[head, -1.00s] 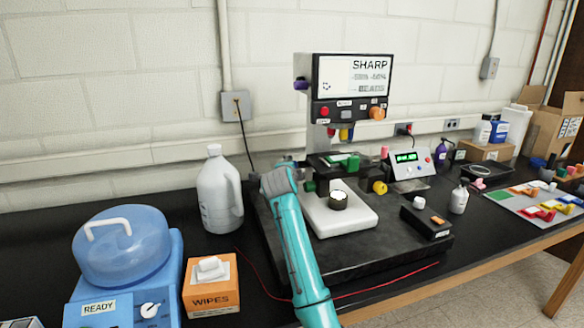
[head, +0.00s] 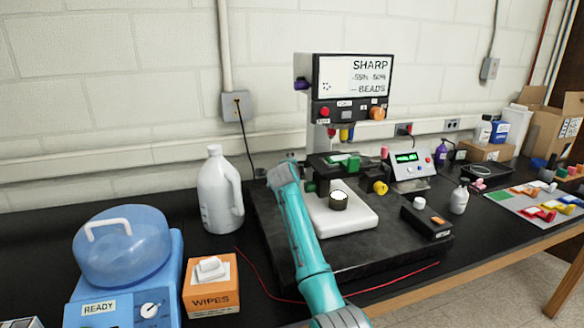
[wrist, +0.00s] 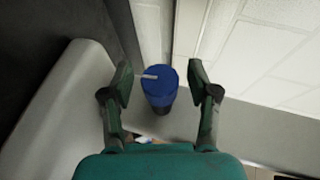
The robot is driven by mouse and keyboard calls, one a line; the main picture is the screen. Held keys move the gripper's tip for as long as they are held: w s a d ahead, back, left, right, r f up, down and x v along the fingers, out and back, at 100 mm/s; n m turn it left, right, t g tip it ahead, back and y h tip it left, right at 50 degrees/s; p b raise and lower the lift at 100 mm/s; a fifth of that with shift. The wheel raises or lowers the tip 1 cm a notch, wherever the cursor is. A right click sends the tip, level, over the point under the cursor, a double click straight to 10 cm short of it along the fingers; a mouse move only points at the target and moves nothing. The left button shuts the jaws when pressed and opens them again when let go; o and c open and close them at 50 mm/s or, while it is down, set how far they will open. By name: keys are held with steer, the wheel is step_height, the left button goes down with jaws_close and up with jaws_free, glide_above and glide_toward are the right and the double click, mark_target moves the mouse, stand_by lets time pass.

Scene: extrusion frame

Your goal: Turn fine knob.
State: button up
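A round blue knob (wrist: 160,84) with a white pointer mark shows in the wrist view, above a darker cylindrical part. My gripper (wrist: 159,70) is open there, with one dark green finger on each side of the knob. Gaps show between both fingers and the knob, so I see no contact. In the head view, the microscope-like instrument (head: 352,128) stands on a black slab, with a yellow knob (head: 380,187) at its right side. I cannot tell which knob is the fine one.
A white jug (head: 218,190) stands left of my arm. A wipes box (head: 211,286) and a blue domed machine (head: 121,248) are at the front left. A control box (head: 411,170) is to the right. A red wire (head: 380,287) lies along the front.

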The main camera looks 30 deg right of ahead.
jaws_close()
steer(key=shift+t+h, duration=0.5)
steer(key=shift+t, duration=0.1)
steer(key=shift+o, duration=0.5)
jaws_free()
steer(key=shift+r, duration=0.15)
